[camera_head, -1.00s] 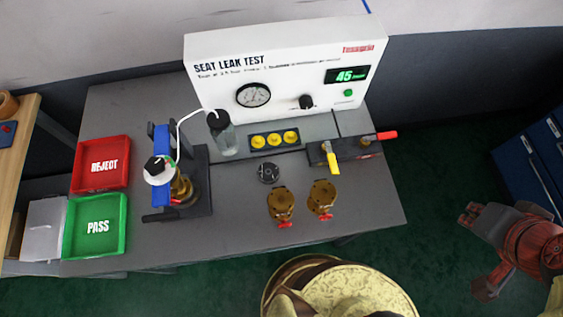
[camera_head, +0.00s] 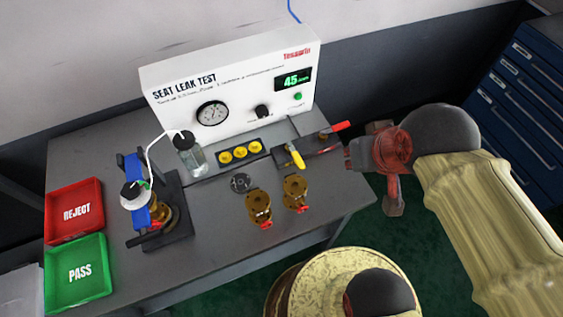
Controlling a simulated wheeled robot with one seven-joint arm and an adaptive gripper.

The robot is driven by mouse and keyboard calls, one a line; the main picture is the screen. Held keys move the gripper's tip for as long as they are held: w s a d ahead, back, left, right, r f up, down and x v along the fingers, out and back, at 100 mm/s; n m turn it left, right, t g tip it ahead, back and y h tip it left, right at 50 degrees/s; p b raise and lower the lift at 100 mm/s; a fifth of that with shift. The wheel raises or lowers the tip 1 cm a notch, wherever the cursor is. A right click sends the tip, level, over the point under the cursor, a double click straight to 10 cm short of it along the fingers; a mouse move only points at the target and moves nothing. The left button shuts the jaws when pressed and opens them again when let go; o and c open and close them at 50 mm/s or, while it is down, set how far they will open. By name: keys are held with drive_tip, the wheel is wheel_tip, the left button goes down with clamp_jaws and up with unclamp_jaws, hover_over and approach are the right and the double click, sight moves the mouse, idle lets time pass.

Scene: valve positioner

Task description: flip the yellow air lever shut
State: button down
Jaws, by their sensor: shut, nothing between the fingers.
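The yellow air lever (camera_head: 295,156) is on a dark valve block (camera_head: 320,147) at the right of the bench, in front of the white test panel. It points toward the front of the bench. My gripper (camera_head: 352,155) is red and dark, just right of the block and beyond the bench's right edge. It is shut and empty. I cannot tell whether it touches the block. The yellow lever is not covered by it.
Two brass valves (camera_head: 277,201) stand in front of the yellow lever. A clamp fixture (camera_head: 152,205), a bottle (camera_head: 189,155) and a yellow-capped strip (camera_head: 240,152) are further left. Red (camera_head: 75,210) and green (camera_head: 78,273) trays are at the far left. Blue drawers (camera_head: 515,105) stand at right.

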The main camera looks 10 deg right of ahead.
sight(295, 155)
drive_tip(key=w+a+f+n+g+p, duration=0.1)
drive_tip(key=w+a+n+g+p, duration=0.2)
drive_tip(key=w+a+n+p, duration=0.55)
drive_tip(key=w+a+f+n+g+h+p, duration=0.1)
drive_tip(key=a+f+n+p, duration=0.3)
drive_tip(key=a+f+n, duration=0.5)
drive_tip(key=w+f+n+h, duration=0.1)
drive_tip(key=n, duration=0.2)
drive_tip(key=shift+w+a+f+n+g+h+p, duration=0.15)
drive_tip(key=shift+w+a+n+g+h+p, duration=0.15)
drive_tip(key=shift+a+n+g, duration=0.1)
drive_tip(key=b+x, duration=0.2)
drive_tip(key=x, duration=0.7)
drive_tip(key=shift+d+f+b, duration=0.15)
drive_tip(key=shift+f+b, duration=0.15)
drive_tip(key=d, duration=0.1)
drive_tip(key=w+d, duration=0.1)
drive_tip(key=d, duration=0.1)
drive_tip(key=shift+f, duration=0.2)
drive_tip(key=shift+w+d+b, duration=0.1)
drive_tip(key=shift+d+b, duration=0.2)
drive_tip(key=shift+d, duration=0.15)
